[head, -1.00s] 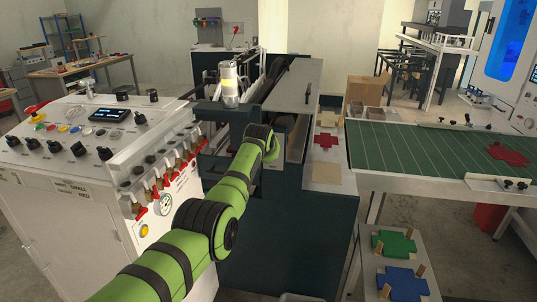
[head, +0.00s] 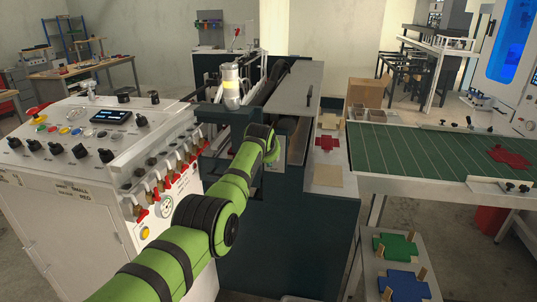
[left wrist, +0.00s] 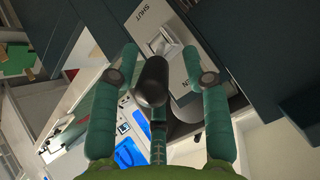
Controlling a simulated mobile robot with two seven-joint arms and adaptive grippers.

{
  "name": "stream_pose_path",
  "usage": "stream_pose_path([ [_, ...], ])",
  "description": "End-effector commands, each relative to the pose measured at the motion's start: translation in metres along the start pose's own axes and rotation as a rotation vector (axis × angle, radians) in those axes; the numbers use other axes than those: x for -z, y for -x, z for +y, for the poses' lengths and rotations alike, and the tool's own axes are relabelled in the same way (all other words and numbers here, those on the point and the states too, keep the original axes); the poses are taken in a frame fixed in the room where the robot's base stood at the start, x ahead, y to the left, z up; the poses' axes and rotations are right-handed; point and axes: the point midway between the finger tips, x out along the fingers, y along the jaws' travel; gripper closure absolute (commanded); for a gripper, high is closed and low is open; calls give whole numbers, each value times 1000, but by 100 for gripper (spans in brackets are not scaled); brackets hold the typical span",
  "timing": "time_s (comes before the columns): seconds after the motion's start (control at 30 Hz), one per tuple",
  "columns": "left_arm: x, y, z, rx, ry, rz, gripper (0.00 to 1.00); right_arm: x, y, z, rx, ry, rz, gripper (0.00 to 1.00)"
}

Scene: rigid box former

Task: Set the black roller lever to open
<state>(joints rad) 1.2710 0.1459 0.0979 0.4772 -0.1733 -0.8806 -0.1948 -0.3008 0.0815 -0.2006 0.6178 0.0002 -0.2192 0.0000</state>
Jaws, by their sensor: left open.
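In the left wrist view a black rounded lever handle (left wrist: 153,82) points toward the camera, in front of a pale plate (left wrist: 173,52). The plate is marked SHUT near the top; a partly hidden word ending in EN is lower right. My left gripper (left wrist: 160,52) is open, with one green finger on each side of the handle. Whether either finger touches it, I cannot tell. In the head view my green left arm reaches to the dark machine (head: 265,245); its gripper and the lever are hidden there. My right gripper is not in view.
A white control console (head: 75,215) with knobs and red-handled valves stands close to the left of my arm. A green conveyor (head: 420,150) is on the right, with a red cross-shaped blank (head: 508,157). A metal cylinder (head: 231,88) rises behind the wrist.

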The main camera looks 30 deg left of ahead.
Motion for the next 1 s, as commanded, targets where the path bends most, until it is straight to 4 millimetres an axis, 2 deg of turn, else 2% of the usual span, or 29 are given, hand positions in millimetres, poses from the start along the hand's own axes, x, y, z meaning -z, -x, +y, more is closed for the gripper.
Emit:
stream_pose_path([
  [0.23,1,7,0,1,0,2,53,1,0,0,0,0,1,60],
  [0.47,-1,24,1,0,-1,2,53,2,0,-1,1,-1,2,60],
  [0.67,0,47,0,-1,0,2,53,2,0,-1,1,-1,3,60],
  [1.0,0,96,-1,0,1,3,53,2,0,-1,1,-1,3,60],
])
